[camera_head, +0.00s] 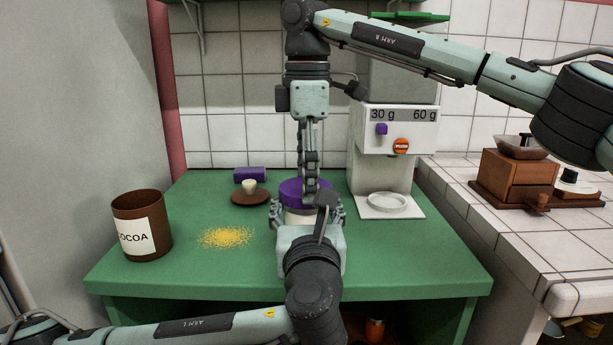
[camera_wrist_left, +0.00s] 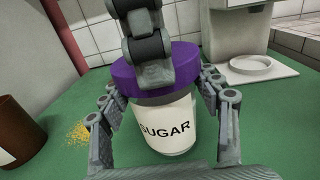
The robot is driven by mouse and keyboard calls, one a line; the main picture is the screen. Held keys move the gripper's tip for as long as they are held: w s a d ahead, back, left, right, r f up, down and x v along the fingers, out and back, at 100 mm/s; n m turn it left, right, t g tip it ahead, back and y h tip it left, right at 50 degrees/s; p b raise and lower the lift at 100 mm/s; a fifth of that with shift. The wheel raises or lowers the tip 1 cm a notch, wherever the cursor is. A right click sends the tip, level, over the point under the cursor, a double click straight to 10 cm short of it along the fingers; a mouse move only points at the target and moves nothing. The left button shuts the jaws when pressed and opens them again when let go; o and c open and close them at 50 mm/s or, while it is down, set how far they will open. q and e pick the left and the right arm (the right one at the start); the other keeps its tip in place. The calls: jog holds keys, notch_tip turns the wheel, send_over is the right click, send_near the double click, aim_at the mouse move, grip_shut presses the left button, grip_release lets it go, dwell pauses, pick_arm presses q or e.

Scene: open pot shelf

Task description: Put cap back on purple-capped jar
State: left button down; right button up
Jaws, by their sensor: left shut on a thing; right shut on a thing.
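The sugar jar (camera_wrist_left: 168,128), white-labelled, stands on the green table between the fingers of my left gripper (camera_head: 307,214). Those fingers also show on both sides of it in the left wrist view (camera_wrist_left: 163,100), shut on the jar. The purple cap (camera_head: 293,192) is at the jar's mouth; it also shows in the left wrist view (camera_wrist_left: 121,78). My right gripper (camera_head: 309,186) comes down from above and is shut on the cap. A dark band shows under the cap's rim; I cannot tell whether the cap is fully seated.
An open brown cocoa jar (camera_head: 156,228) stands at left on the green table (camera_head: 200,274). A brown lid (camera_head: 250,198), a purple cylinder (camera_head: 250,174) and yellow grains (camera_head: 226,237) lie nearby. A white dispenser (camera_head: 389,147) with a dish (camera_head: 387,203) stands behind right. A grinder (camera_head: 517,179) is farther right.

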jog(key=m, duration=0.6)
jog(key=o, duration=0.8)
jog(key=shift+s+r, duration=0.1)
jog(key=shift+r, duration=2.15)
jog(key=shift+c, duration=0.4)
